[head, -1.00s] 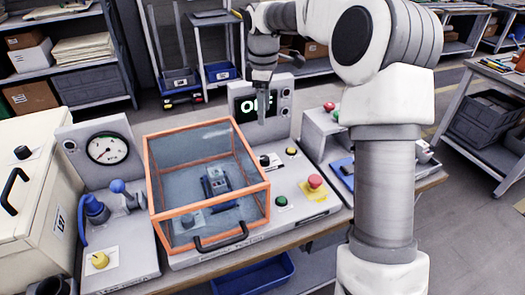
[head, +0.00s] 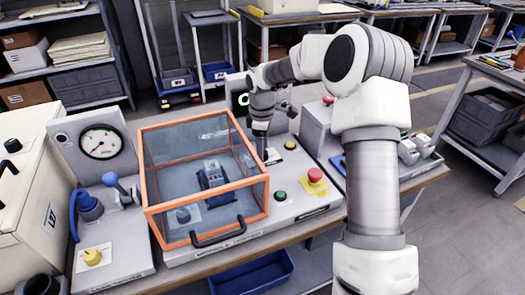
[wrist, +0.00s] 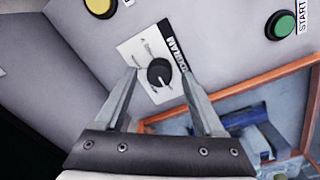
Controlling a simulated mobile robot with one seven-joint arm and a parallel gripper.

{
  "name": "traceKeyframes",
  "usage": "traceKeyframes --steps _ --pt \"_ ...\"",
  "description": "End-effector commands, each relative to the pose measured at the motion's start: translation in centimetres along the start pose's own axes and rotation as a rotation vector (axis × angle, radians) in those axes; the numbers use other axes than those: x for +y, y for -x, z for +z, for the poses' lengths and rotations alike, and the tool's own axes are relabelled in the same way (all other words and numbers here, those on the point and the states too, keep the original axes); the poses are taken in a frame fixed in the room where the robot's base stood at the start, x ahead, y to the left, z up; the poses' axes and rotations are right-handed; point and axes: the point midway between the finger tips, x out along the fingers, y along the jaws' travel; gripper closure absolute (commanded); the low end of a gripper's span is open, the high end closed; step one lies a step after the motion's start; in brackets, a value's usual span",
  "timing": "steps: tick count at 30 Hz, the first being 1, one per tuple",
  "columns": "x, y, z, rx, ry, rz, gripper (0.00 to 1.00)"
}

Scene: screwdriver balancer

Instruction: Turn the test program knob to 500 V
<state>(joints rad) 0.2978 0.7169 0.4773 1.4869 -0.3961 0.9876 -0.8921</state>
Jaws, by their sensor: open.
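A black round knob (wrist: 159,73) sits on a white label plate on the grey panel in the wrist view. Its pale pointer line points towards the bottom of that picture; the print around it is too small to read. My gripper (wrist: 158,76) is open, with one finger on each side of the knob in the picture and a visible gap to it. I cannot tell how far the fingertips are from the panel. In the head view my gripper (head: 263,153) points down right of the orange-framed box, mostly hiding the knob's plate (head: 272,157).
The clear box (head: 205,180) with orange edges stands close left of my gripper. A yellow button (head: 290,145), a green START button (head: 279,196) and a red emergency button (head: 315,176) surround the knob.

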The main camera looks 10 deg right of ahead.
Motion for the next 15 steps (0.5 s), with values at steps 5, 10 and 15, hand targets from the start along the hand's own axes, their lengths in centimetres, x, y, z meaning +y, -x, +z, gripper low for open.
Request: traceKeyframes --steps 5,10,15 --pt "-0.01 -0.4 0.0 0.0 0.0 0.0 0.29" --pt "0.0 -0.37 0.0 0.0 0.0 0.0 0.31" --pt "0.0 -0.35 0.0 0.0 0.0 0.0 0.62"
